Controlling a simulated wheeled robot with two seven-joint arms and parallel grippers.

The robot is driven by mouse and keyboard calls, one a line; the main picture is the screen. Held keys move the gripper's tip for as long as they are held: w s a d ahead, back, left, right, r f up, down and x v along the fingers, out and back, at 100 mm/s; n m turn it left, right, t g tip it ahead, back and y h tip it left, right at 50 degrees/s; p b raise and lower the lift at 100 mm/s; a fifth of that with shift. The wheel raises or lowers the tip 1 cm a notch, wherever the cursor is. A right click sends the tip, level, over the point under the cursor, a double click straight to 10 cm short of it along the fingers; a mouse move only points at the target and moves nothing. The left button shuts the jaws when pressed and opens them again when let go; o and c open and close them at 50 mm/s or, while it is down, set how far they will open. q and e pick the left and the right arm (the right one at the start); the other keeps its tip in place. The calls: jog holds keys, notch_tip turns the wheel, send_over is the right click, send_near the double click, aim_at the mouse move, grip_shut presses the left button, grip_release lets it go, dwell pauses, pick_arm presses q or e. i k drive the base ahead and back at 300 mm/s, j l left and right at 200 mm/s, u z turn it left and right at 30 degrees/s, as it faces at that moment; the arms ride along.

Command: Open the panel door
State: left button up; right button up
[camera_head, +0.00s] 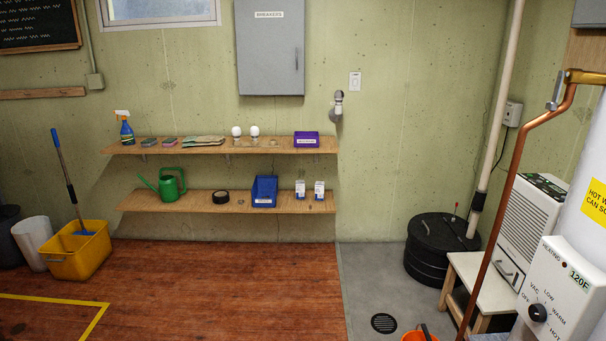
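A grey breaker panel (270,60) labelled "BREAKERS" hangs on the concrete wall at the top centre of the head view. Its door looks shut, and its top edge is cut off by the frame. A small dark vertical handle (297,58) shows near the door's right edge. Neither of my grippers is in view, so I cannot see whether they are open or shut.
Below the panel, an upper shelf (190,149) and a lower shelf (225,210) carry small items. A yellow mop bucket (77,251) stands left. A sump pit (440,245), stool (490,286) and water heater (565,270) crowd the right. The wooden floor (220,280) is mostly clear.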

aim_at(270, 34)
jog(key=i+l+u, duration=0.15)
jog(key=i, duration=1.25)
jog(key=i+j+z, duration=0.25)
jog(key=i, duration=0.35)
jog(key=i+j+z, duration=0.25)
jog(key=i, duration=0.35)
jog(key=i+j+z, duration=0.25)
jog(key=i+j, duration=0.2)
jog(key=i, duration=0.15)
